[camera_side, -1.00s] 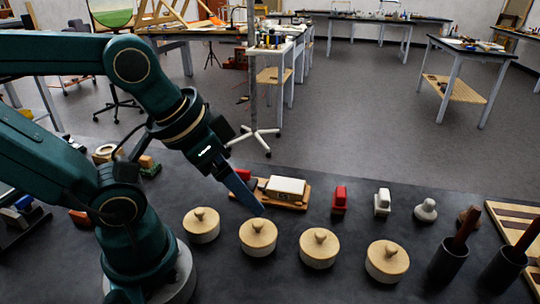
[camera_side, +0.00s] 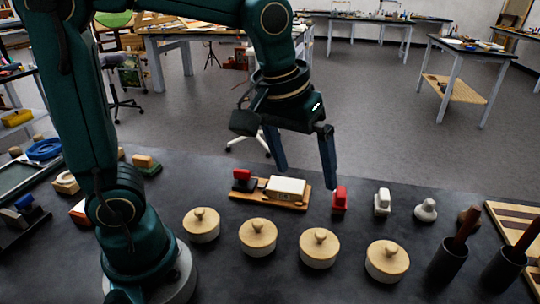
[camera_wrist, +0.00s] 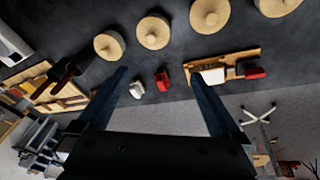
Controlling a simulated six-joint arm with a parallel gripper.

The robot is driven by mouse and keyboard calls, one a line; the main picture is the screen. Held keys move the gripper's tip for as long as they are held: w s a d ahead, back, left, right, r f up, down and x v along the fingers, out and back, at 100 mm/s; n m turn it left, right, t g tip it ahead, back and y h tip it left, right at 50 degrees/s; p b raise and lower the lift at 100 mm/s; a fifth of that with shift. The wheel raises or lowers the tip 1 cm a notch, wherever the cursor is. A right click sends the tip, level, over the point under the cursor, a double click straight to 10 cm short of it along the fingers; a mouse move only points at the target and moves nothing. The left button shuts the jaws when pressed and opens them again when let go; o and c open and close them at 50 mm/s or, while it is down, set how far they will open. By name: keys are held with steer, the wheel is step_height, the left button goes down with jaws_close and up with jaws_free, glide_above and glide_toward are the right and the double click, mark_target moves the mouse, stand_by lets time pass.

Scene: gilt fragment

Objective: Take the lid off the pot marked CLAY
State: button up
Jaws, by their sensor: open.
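Several round white pots with pale wooden knobbed lids stand in a row on the dark bench: a leftmost pot (camera_side: 201,226), a second pot (camera_side: 258,238), a third pot (camera_side: 319,249) and a rightmost pot (camera_side: 386,262). All have their lids on. No marking, CLAY included, can be read on any of them. My gripper (camera_side: 306,182) is open and empty, pointing down above the back of the bench, behind the row. In the wrist view, the lids show at the top, one of them a round lid (camera_wrist: 209,14), beyond my open fingers (camera_wrist: 160,88).
Behind the pots lie a wooden board with a white block (camera_side: 284,187), a red block (camera_side: 340,199), a white block (camera_side: 382,202) and a white knobbed piece (camera_side: 426,210). Two dark cups (camera_side: 447,264) with handles stand at right. Bare bench lies in front of the pots.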

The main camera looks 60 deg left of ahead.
steer(key=g, duration=0.2)
glide_above(323, 231)
step_height(323, 231, down, 5)
step_height(323, 231, down, 4)
steer(key=shift+r+g, duration=0.1)
steer(key=shift+g, duration=0.5)
steer(key=shift+f, duration=2.7)
steer(key=c, duration=1)
steer(key=shift+r, duration=0.1)
steer(key=shift+c, duration=0.2)
